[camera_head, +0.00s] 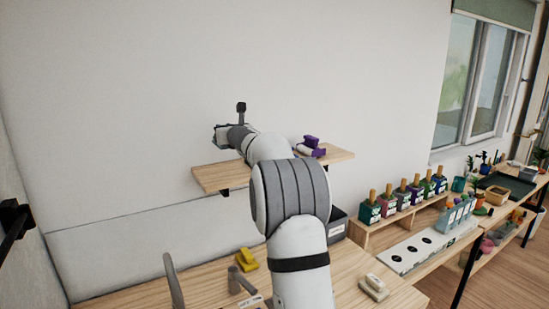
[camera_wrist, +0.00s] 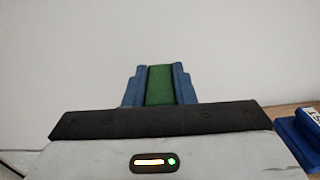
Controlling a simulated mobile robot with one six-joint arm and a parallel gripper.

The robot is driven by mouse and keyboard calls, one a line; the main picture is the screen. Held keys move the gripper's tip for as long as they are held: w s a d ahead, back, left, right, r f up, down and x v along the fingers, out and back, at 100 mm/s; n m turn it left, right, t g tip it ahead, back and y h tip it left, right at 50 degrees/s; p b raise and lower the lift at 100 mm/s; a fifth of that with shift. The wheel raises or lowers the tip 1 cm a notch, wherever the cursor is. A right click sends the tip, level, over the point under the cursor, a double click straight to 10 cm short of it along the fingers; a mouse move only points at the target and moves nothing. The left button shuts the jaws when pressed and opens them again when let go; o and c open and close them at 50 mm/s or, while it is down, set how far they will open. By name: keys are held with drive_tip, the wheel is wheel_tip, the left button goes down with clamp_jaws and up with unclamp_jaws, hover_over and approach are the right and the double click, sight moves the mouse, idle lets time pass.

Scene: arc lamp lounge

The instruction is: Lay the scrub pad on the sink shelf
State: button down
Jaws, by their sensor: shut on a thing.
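My gripper (camera_wrist: 158,72) is shut on a green scrub pad (camera_wrist: 160,88), which sits between its two blue fingers in the wrist view. In the head view my gripper (camera_head: 221,135) is above the left part of the wooden wall shelf (camera_head: 218,178), close to the wall. The pad cannot be made out in the head view. The wrist view shows mostly bare wall beyond the fingers, and a strip of wood (camera_wrist: 285,108) at the right.
A purple and white object (camera_head: 311,147) stands on the shelf's right part; a blue object (camera_wrist: 298,138) shows at the wrist view's right edge. Below are a yellow item (camera_head: 246,260), a tap (camera_head: 240,282) and a pale block (camera_head: 374,287). Several colored bottles (camera_head: 400,198) stand right.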

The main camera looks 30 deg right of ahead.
drive_tip(key=f, duration=0.1)
drive_tip(key=a+f, duration=0.1)
drive_tip(key=f, duration=0.1)
drive_tip(key=shift+w+a+f, duration=0.15)
drive_tip(key=shift+w, duration=0.25)
drive_tip(key=f, duration=0.4)
drive_tip(key=f+p, duration=0.1)
drive_tip(key=f, duration=0.1)
drive_tip(key=shift+s+d+f, duration=0.1)
drive_tip(key=shift+d+f, duration=0.15)
drive_tip(key=shift+f+b, duration=0.15)
drive_tip(key=shift+b, duration=0.2)
drive_tip(key=c, duration=1.2)
unclamp_jaws()
